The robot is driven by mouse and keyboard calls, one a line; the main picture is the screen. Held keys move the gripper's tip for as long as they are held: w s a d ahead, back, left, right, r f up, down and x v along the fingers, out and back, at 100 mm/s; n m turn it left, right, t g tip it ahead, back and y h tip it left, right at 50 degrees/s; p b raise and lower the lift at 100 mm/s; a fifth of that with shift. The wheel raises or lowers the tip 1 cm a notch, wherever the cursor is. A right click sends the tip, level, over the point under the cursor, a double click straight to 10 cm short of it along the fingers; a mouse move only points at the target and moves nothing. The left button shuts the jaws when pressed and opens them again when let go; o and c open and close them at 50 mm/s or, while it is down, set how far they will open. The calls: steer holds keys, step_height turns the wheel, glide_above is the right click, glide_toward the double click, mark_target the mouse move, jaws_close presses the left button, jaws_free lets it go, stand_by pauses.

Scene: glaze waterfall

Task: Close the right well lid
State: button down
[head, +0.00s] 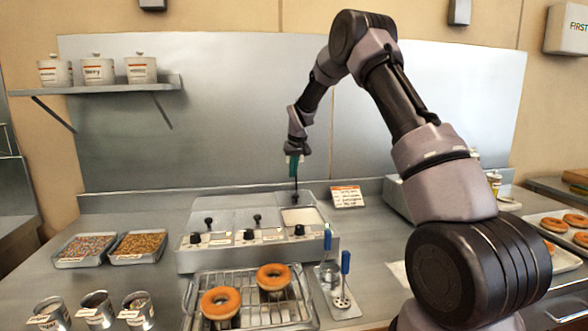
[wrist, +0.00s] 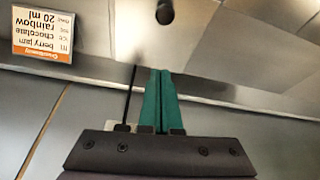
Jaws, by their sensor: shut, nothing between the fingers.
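The glaze unit (head: 330,243) has three wells side by side. The right well (head: 302,216) is partly uncovered and shows pale glaze at its front. Its right well lid (head: 312,197) lies toward the back, with a dark knob (head: 295,199) farther back than the other two knobs. My gripper (head: 294,174) is above and behind that knob, pointing down, with teal fingers shut and empty. In the wrist view the shut fingers (wrist: 160,74) are apart from a dark knob (wrist: 165,12) at the top edge.
The left knob (head: 208,222) and middle knob (head: 257,219) stand on covered wells. An order card (head: 347,197) stands at the back right.

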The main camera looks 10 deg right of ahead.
glide_above(290, 194)
steer(key=s, duration=0.2)
step_height(290, 194, down, 6)
steer(key=shift+d+r, duration=0.1)
steer(key=shift+r, duration=0.1)
steer(key=s, duration=0.3)
steer(key=shift+s+d+f, duration=0.1)
steer(key=shift+d+f, duration=0.1)
steer(key=shift+d, duration=0.05)
steer(key=shift+s, duration=0.35)
steer(key=shift+d, duration=0.1)
